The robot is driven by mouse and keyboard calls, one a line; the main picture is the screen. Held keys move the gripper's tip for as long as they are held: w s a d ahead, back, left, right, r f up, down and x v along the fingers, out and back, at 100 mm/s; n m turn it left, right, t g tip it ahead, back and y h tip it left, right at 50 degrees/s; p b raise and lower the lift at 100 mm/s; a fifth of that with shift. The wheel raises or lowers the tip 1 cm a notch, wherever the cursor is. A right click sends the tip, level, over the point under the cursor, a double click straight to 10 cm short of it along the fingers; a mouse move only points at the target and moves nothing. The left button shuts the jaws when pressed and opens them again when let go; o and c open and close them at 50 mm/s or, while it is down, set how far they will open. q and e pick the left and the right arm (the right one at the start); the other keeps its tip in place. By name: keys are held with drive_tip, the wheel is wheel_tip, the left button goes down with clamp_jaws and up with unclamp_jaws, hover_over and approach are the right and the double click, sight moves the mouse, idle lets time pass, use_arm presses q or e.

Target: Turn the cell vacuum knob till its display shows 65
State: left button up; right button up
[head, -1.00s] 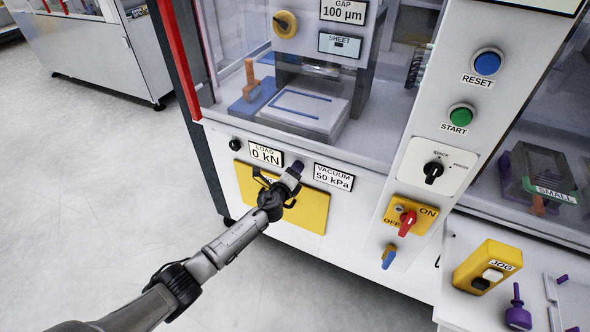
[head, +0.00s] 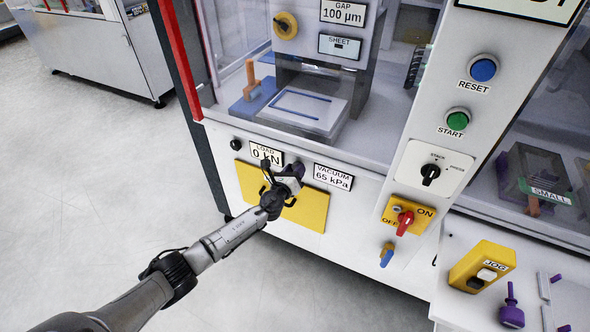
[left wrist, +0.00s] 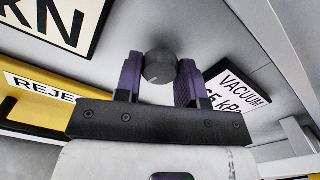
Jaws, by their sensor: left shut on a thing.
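The vacuum display (head: 333,177) reads 65 kPa on the machine's white front panel; part of it also shows in the left wrist view (left wrist: 237,92). The vacuum knob (left wrist: 160,67) is a small dark round knob with a pale pointer line, just left of that display. My left gripper (left wrist: 160,80) has its purple-padded fingers on both sides of the knob and is shut on it. My right gripper is in neither view.
The load display (head: 266,153) reads 0 kN, with a small black knob (head: 235,143) left of it. A yellow reject panel (head: 306,209) lies behind and below my gripper. A red-handled ON/OFF switch (head: 404,222) and blue valve handle (head: 387,256) are to the right.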

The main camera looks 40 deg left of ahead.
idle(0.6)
use_arm(q)
drive_tip(key=o, duration=0.9)
drive_tip(key=shift+o, duration=0.2)
drive_tip(key=p+v, duration=0.4)
drive_tip(key=v, duration=0.9)
drive_tip(key=shift+s+p, duration=0.3)
drive_tip(key=shift+s, duration=0.1)
